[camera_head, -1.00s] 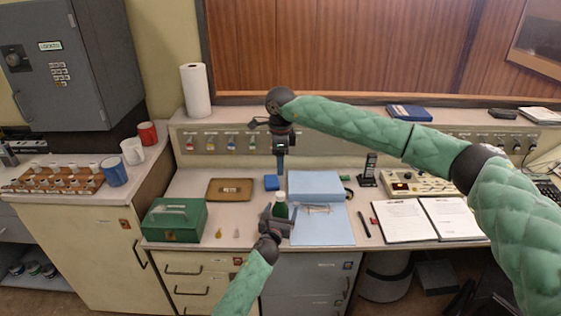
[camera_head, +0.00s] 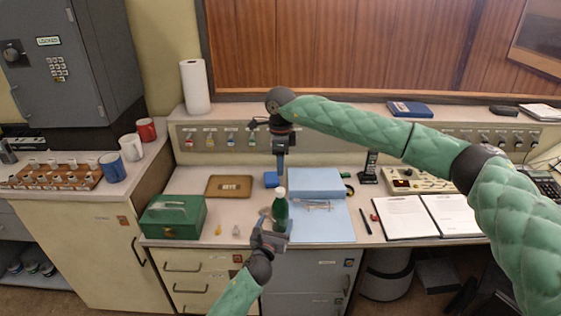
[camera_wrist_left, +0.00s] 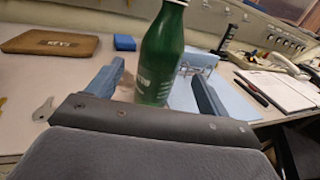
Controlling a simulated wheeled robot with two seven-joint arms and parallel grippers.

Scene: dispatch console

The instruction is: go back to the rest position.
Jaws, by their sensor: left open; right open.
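My left gripper (camera_head: 275,222) is open at the front edge of the counter. A green bottle (camera_head: 281,212) stands upright on the counter just beyond its fingers. In the left wrist view the bottle (camera_wrist_left: 161,55) stands ahead of the palm, between the directions of the two spread blue fingers, and I cannot tell whether they touch it. My right gripper (camera_head: 281,160) hangs pointing down over the back of the counter, above the blue block (camera_head: 271,180). It is open and empty.
A green cash box (camera_head: 173,217) and a brown tray (camera_head: 229,187) lie to the left. An open binder (camera_head: 405,218) lies further right. Small keys (camera_wrist_left: 43,110) lie left of my left gripper.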

